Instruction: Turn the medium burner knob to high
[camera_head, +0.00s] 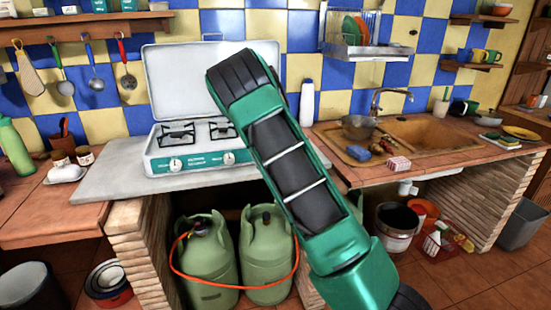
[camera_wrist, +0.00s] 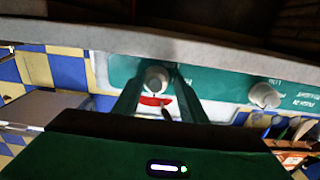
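The white two-burner stove (camera_head: 200,152) stands on the counter with its lid up. Its green front panel carries a white left knob (camera_head: 176,165) and another white knob (camera_head: 229,158) beside my arm. The wrist view is upside down. There my gripper (camera_wrist: 158,78) has its two dark green fingers on either side of a white knob (camera_wrist: 157,80), with a red mark by it. I cannot tell whether the fingers touch the knob. A second white knob (camera_wrist: 264,96) sits to the right, clear of the fingers. The labels are not legible. My gripper is hidden in the head view.
My green arm crosses the head view in front of the stove's right side. Two gas cylinders (camera_head: 208,260) with an orange hose stand below the counter. A sink (camera_head: 415,137) with a pot (camera_head: 358,128) is to the right. Utensils hang at upper left.

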